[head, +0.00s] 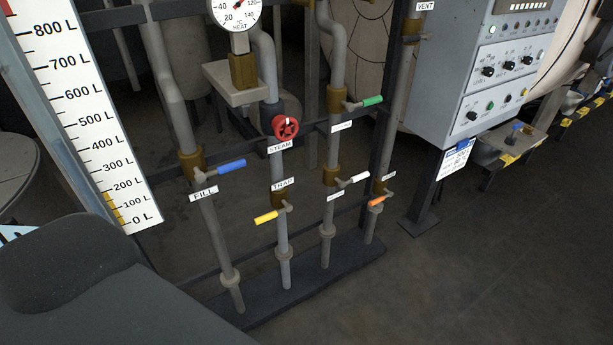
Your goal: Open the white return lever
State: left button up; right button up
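The white return lever (354,181) is on the third pipe from the left, at the lower of that pipe's two valves. It sticks out to the right of the pipe, across it and tilted slightly upward. A small white label (335,195) sits just below it, its text too small to read. Neither of my grippers is in the head view.
Nearby are a green lever (364,103) above, an orange lever (377,201) to the right, a yellow lever (266,217), a red wheel (285,127) and a blue lever (231,166). A grey control cabinet (483,75) stands right. Floor at lower right is clear.

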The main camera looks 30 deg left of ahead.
aim_at(342, 184)
jog(key=u, duration=0.55)
jog(key=i+l+u, duration=0.25)
jog(key=i, duration=0.3)
jog(key=i+l+u, duration=0.3)
jog(key=i, duration=0.25)
jog(key=i+l+u, duration=0.25)
jog(key=i+l, duration=0.2)
jog(key=i, duration=0.1)
